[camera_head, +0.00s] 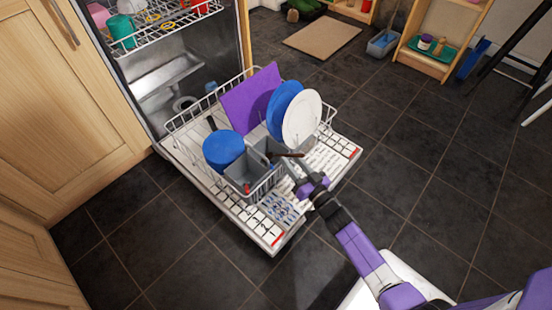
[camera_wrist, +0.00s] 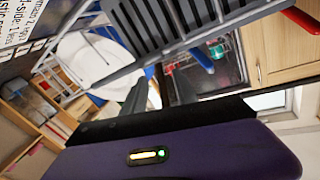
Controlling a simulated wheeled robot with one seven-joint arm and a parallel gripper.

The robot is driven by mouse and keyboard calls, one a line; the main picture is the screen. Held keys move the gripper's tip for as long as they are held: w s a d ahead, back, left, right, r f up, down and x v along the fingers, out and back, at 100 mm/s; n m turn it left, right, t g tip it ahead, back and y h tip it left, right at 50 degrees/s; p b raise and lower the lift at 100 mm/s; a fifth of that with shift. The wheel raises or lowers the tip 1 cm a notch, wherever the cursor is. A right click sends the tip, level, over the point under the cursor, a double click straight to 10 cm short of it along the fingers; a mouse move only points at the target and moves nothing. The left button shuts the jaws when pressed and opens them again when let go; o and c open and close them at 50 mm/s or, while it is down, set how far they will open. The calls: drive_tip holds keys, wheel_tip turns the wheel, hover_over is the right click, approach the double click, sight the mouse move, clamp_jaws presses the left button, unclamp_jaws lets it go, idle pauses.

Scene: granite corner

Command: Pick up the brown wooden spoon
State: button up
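The brown wooden spoon (camera_head: 287,154) shows as a short dark brown piece at the right edge of the grey cutlery basket (camera_head: 243,177) in the head view. I cannot make out the spoon in the wrist view. My gripper (camera_head: 301,172) is low over the dishwasher's lower rack, just below and to the right of the spoon. In the wrist view its two dark fingers (camera_wrist: 161,92) stand apart with nothing seen between them. The slatted basket (camera_wrist: 180,22) is close in front of them. Whether a finger touches the spoon is hidden.
The lower rack (camera_head: 180,129) is pulled out over the open door. It holds a blue bowl (camera_head: 223,149), a purple board (camera_head: 250,100), a blue plate (camera_head: 283,104) and a white plate (camera_head: 302,118). A wooden cabinet (camera_head: 75,90) stands left.

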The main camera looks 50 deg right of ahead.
sight(287, 156)
drive_tip(key=shift+b+x, duration=0.35)
drive_tip(key=shift+x, duration=1.2)
drive_tip(key=shift+c, duration=0.2)
clamp_jaws()
